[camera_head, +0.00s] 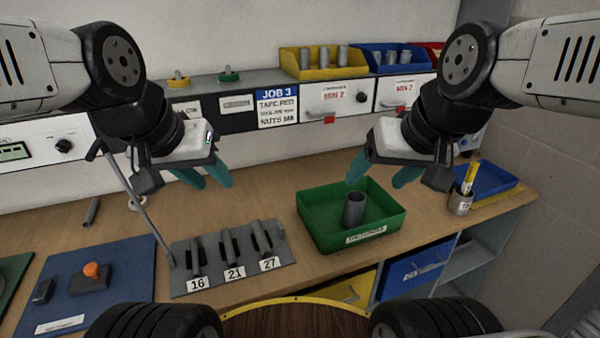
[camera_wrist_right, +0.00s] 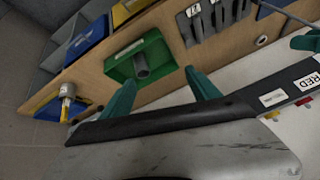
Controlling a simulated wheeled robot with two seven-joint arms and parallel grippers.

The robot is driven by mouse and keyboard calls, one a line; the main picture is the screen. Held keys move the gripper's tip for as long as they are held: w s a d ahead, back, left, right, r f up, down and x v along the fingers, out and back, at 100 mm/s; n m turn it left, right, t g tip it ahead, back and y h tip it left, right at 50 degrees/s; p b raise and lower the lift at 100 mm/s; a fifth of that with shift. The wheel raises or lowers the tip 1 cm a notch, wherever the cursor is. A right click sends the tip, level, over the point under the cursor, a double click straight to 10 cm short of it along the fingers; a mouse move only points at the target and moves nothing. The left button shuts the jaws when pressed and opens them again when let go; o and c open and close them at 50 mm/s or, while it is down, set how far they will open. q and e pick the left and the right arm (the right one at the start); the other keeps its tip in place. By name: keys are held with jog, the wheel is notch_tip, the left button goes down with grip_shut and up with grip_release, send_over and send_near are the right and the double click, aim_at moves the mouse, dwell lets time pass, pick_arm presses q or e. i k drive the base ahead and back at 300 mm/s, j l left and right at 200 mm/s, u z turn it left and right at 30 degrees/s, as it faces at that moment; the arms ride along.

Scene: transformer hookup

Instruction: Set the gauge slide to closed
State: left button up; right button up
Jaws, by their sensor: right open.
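A grey gauge rack (camera_head: 225,262) marked 16, 21 and 27 lies on the bench at front centre-left, with dark upright pieces in its slots. It also shows in the right wrist view (camera_wrist_right: 216,24). I cannot tell which part is the gauge slide or its setting. A blue board (camera_head: 115,270) left of it carries a dark block with an orange knob (camera_head: 92,270). My left gripper (camera_head: 214,185) is open and empty above and behind the rack. My right gripper (camera_head: 374,184) is open and empty above the green tray; its teal fingers stand apart in the right wrist view (camera_wrist_right: 160,92).
A green tray (camera_head: 392,229) holds a grey cylinder (camera_head: 353,210). A cup with yellow sticks (camera_head: 460,203) and a blue tray (camera_head: 487,182) stand at the right. Yellow and blue bins (camera_head: 325,72) sit on the back shelf. Bare wood lies between rack and shelf.

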aim_at(92, 276)
jog(key=u, duration=1.85)
jog(key=k+j+u, duration=0.1)
jog(key=k+u, duration=0.2)
jog(key=i+l, duration=0.15)
jog(key=i, duration=0.3)
